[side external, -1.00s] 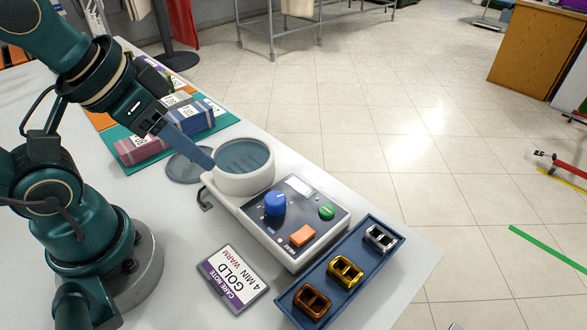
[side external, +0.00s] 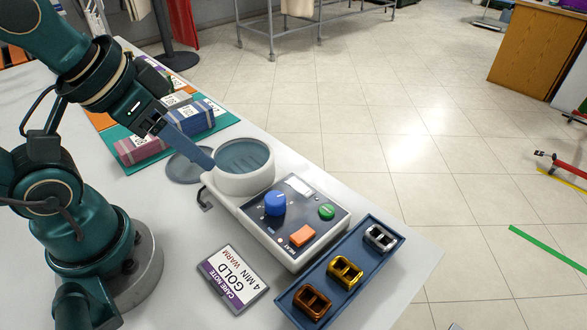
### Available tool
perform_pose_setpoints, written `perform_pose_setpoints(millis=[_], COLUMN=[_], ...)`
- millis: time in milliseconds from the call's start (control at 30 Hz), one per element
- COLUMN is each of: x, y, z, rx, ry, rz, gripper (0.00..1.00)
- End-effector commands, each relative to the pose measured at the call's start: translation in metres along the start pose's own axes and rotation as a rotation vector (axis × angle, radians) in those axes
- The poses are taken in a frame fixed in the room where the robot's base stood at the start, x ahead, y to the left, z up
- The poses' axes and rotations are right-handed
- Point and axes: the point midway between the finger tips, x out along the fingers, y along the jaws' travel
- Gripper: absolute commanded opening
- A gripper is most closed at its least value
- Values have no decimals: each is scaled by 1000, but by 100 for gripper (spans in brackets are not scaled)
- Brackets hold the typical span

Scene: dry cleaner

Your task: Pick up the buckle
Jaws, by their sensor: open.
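Three buckles lie in a row in a blue tray (side external: 328,267) at the table's front right: a copper-brown one (side external: 312,302), a gold one (side external: 345,271) and a silver one (side external: 380,237). A care note card (side external: 232,278) reading "GOLD, 4 MIN, WARM" lies left of the tray. My gripper (side external: 198,152) is open and is up and left of the buckles, by the round basin (side external: 244,165) of the white machine. It is well apart from the tray. One blue-grey finger shows clearly; the other is mostly hidden.
The machine's panel has a blue knob (side external: 275,203), a green button (side external: 326,211) and an orange switch (side external: 302,235). A round grey lid (side external: 186,168) lies beside the basin. Folded bundles (side external: 142,149) rest on a green mat behind. The table's right edge runs close to the tray.

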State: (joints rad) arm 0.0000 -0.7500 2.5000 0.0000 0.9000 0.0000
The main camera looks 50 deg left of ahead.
Motion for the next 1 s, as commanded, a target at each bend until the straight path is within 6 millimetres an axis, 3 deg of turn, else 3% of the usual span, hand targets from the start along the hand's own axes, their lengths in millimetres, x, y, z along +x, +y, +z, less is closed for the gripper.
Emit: perform_pose_setpoints(millis=[367,433,867,1000], x=[0,0,-1,-15], y=[0,0,0,2], z=[0,0,1,-21], rx=[0,0,62,212], ry=[0,0,-8,13], rz=[0,0,0,3], gripper=[50,75,75,75])
